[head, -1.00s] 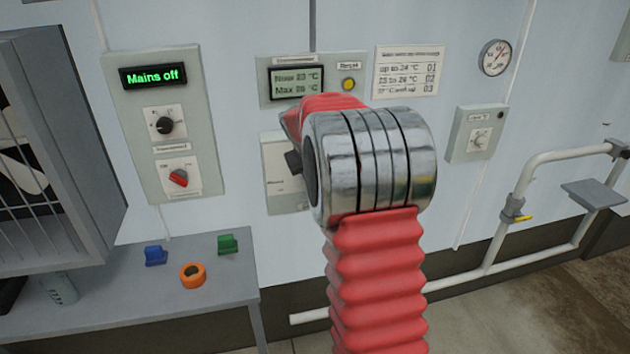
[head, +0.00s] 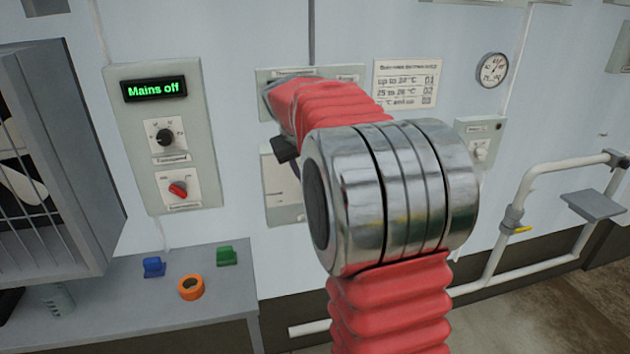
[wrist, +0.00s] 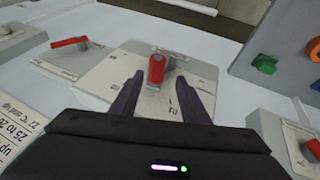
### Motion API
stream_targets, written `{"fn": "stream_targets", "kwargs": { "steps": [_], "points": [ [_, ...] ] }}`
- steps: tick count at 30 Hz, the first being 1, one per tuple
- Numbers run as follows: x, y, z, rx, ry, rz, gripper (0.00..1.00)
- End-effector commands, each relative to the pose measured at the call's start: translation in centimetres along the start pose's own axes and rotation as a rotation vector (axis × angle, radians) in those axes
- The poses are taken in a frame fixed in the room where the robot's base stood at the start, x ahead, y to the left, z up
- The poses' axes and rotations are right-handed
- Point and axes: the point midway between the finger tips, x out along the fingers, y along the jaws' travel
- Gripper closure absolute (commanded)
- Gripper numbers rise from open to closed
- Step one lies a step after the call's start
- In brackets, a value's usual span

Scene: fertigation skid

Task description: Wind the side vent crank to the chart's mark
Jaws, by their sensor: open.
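In the wrist view a red-handled crank (wrist: 156,70) stands on a pale plate (wrist: 105,78) with small marks, one like "01"; where it points against them is unclear. I take it for the side vent crank. My gripper (wrist: 163,80) is open, its dark fingers on either side of the red handle; contact cannot be told. In the head view the gripper is mostly hidden behind my red arm. The chart (head: 407,83) hangs on the wall, reading about "up to 24 °C 01", "25 to 26 °C 02", and a last row whose mark is blurred.
A second red lever (wrist: 70,42) sits left in the wrist view. The "Mains off" panel (head: 130,130) has a black knob and red switch. Blue, green and orange parts lie on the grey bench (head: 120,300). A white pipe (head: 510,240) runs at right.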

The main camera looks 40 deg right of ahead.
Motion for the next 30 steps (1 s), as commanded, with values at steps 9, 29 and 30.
{"fn": "stream_targets", "kwargs": {
  "steps": [9, 29, 30],
  "points": [
    [-2.6, 0.0, -0.1, 0.0, 0.001, 0.001, 0.59],
    [-6.2, -2.9, 3.2, -0.029, 0.026, -0.054, 0.89],
    [-6.9, -3.5, 4.0, -0.035, 0.032, -0.067, 0.92]
  ]
}}
